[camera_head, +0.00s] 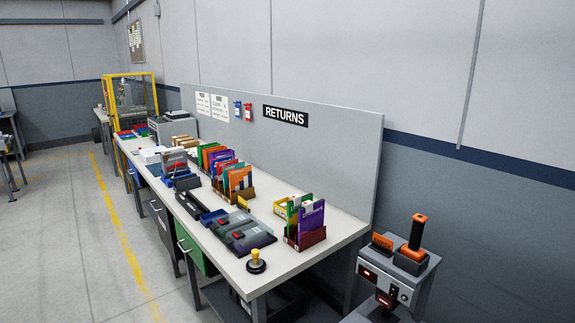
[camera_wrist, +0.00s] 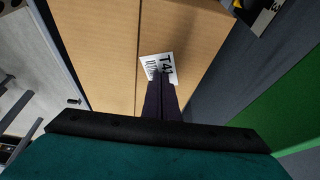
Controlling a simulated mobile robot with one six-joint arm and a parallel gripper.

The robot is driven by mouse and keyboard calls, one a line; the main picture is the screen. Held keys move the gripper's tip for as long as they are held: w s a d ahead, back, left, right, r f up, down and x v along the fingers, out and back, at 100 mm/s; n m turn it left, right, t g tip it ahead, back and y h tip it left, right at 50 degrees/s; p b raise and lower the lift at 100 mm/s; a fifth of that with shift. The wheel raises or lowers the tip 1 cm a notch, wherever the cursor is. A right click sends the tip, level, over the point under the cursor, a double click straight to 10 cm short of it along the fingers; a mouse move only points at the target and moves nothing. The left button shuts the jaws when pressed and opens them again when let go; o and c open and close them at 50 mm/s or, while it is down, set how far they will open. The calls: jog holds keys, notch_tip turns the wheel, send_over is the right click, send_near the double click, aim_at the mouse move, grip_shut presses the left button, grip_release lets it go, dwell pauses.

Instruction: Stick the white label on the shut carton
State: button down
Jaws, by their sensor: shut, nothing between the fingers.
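The carton (camera_wrist: 105,50) fills the upper middle of the wrist view as a brown cardboard face with a dark seam running down it; it looks shut. The white label (camera_wrist: 153,60), printed with black "T 41" characters and bars, appears flat against the carton beside and across the seam. My gripper (camera_wrist: 161,77) is shut, its dark fingers empty, with the tips over the label's lower part. The fingers hide some of the label, and I cannot tell whether they touch it. I make out neither carton, label nor gripper in the head view.
In the head view a long bench (camera_head: 335,226) holds several card racks and trays, beneath a RETURNS sign (camera_head: 285,115). A grey device with an orange-handled tool (camera_head: 417,233) stands at right. Open floor (camera_head: 60,225) lies left. A green surface (camera_wrist: 280,115) borders the wrist view's right.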

notch_tip(320, 180, up, 7)
jog(key=p, duration=0.2)
jog(key=shift+p, duration=0.4)
dwell(0.8)
notch_tip(320, 180, up, 9)
jog(key=p, duration=0.9)
